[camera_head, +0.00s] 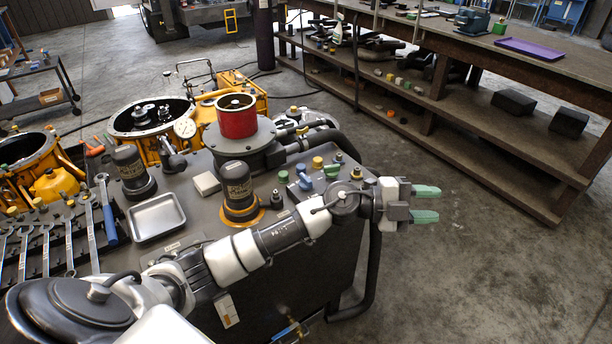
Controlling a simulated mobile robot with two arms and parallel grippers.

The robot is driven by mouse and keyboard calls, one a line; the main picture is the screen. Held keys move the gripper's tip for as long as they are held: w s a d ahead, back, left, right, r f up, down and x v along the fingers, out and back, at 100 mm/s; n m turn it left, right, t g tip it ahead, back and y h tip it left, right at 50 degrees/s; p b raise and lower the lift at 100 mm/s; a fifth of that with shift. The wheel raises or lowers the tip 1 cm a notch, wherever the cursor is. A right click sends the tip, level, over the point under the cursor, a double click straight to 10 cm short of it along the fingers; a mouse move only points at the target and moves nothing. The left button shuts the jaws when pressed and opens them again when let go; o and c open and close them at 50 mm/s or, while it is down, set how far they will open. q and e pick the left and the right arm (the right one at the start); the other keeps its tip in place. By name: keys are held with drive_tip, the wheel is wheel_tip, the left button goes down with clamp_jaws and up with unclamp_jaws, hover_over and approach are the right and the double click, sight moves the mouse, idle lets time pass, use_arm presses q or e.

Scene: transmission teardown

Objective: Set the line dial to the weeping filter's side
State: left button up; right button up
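Two dark filter canisters stand on the grey bench top: one at the left (128,166) and one nearer the middle (238,183). The middle one has an amber-orange ring around its base; I cannot tell if this is fluid or a part. A round white-faced dial gauge (185,128) stands behind them, between the two. I cannot make out a line dial for certain. My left gripper (426,203) has green fingertips spread apart and empty. It is over the floor, beyond the bench's right edge. My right gripper is not in view.
A red cylinder (236,117) stands at the back of the bench. Colored caps (318,163) lie right of the middle canister. A metal tray (156,217) and wrenches (90,235) are at left. A long shelved workbench (450,140) stands across open floor.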

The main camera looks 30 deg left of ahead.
use_arm(q)
drive_tip(key=w+a+f+m+g+y, duration=0.3)
drive_tip(key=a+g+y, duration=0.2)
wheel_tip(320, 180, up, 4)
drive_tip(key=n+g+y, duration=0.4)
drive_tip(key=n+y, duration=0.1)
drive_tip(key=y, duration=0.6)
hover_over(306, 177)
wheel_tip(306, 177, down, 10)
drive_tip(key=shift+f+p, duration=0.25)
drive_tip(key=shift+p, duration=0.55)
clamp_jaws()
